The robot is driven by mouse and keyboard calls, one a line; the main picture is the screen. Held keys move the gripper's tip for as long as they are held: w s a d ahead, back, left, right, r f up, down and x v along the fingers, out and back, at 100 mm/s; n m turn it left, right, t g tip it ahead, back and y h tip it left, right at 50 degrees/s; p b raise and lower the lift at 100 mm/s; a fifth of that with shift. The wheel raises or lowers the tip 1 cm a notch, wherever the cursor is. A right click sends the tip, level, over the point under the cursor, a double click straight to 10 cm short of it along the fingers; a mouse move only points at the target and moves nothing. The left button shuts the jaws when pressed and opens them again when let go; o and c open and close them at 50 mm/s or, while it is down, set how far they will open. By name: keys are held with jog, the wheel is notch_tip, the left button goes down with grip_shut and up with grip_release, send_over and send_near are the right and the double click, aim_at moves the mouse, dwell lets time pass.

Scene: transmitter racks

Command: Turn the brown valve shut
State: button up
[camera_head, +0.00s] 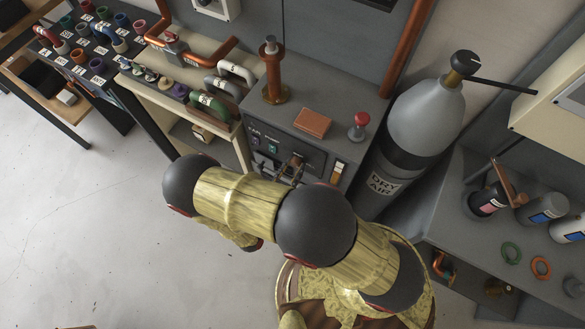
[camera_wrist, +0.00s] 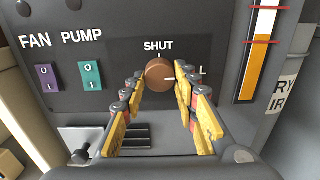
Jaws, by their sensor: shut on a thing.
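The brown valve (camera_wrist: 158,74) is a round knob on the dark front panel, below the word SHUT. Its white mark points right, toward a partly hidden label of which an L shows. My gripper (camera_wrist: 160,76) has one yellow-padded finger on each side of the knob and is shut on it. In the head view my gripper (camera_head: 292,168) is at the front of the grey cabinet (camera_head: 330,139), with my arm in front of it and the knob mostly covered.
A purple FAN switch (camera_wrist: 47,77) and a teal PUMP switch (camera_wrist: 91,75) are left of the knob. An orange level gauge (camera_wrist: 260,50) is to its right. A grey DRY AIR cylinder (camera_head: 425,115) stands right of the cabinet. The floor at left is clear.

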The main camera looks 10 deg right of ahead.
jog(key=c, duration=0.4)
jog(key=n+p, duration=0.1)
jog(key=n, duration=0.3)
jog(key=n+p, duration=0.1)
jog(key=n, duration=0.3)
jog(key=n+p, duration=0.1)
jog(key=n, duration=0.8)
jog(key=shift+r+n+p, duration=0.1)
jog(key=shift+n+p, duration=0.2)
jog(key=shift+n, duration=0.1)
dwell(0.4)
